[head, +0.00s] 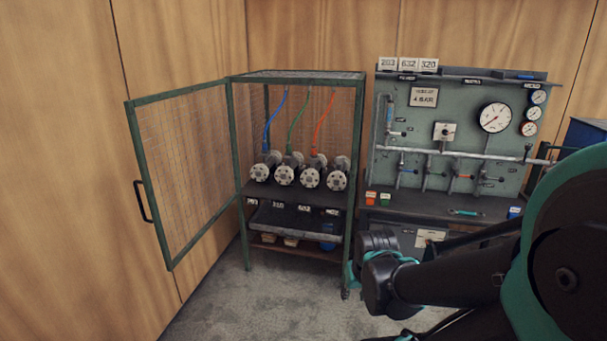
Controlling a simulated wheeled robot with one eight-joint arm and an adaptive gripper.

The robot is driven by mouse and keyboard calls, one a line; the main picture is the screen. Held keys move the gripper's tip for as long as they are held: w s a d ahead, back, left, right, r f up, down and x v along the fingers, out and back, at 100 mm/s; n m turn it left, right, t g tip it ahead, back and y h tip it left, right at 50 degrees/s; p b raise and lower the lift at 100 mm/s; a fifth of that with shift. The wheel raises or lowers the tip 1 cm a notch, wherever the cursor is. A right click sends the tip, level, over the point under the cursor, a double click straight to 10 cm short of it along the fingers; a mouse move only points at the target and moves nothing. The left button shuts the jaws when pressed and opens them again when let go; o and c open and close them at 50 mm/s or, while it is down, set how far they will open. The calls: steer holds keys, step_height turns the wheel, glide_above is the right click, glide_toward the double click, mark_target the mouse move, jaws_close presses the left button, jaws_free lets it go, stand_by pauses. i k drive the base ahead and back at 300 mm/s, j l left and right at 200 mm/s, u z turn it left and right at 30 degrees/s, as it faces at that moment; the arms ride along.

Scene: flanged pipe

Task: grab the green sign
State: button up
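A small green sign (385,200) stands on the dark bench below the pipe panel, just right of a similar orange one. Its lettering is too small to read. My arm reaches in from the right, and its dark joint with teal trim shows in front of the bench, below and nearer than the green sign. No gripper fingers show in the head view, so I cannot tell where my gripper is relative to the sign.
An orange sign (370,198) is close on the left of the green one. A teal tool (465,212) lies farther right on the bench. The panel's pipes (460,152) are behind. A mesh cabinet (238,180) with flanged pipe parts stands left, its door (152,225) open.

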mark_target(384, 197)
steer(key=i+l+z, duration=0.3)
steer(key=i, duration=0.75)
steer(key=i+z, duration=0.3)
steer(key=i, duration=0.7)
